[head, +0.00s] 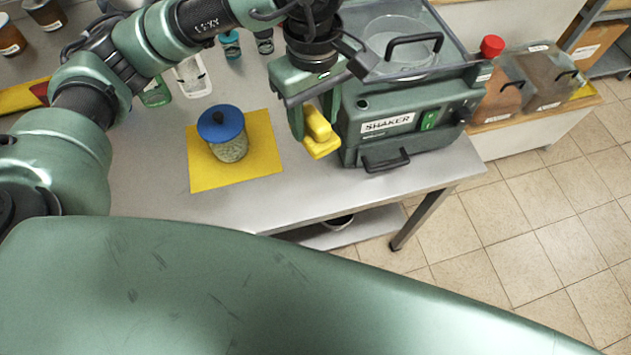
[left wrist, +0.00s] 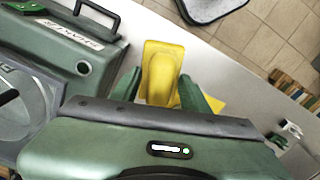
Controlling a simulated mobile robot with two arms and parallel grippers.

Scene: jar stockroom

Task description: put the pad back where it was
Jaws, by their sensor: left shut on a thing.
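A yellow pad with a raised grip (head: 320,134) is held in my left gripper (head: 316,122), which is shut on it. They are above the grey table, in front of the left side of the green shaker machine (head: 408,118). In the left wrist view the pad (left wrist: 160,72) sits between the two green fingertips (left wrist: 161,92). Whether the pad touches the table or the machine is hard to tell. My right gripper is not in view.
A glass jar with a blue lid (head: 230,150) stands on a flat yellow mat (head: 262,160) left of my gripper. Bottles (head: 192,78) stand farther back. Bare table (head: 150,205) lies around the mat. Labelled bins (head: 535,75) with a red-capped container (head: 491,47) are right of the machine.

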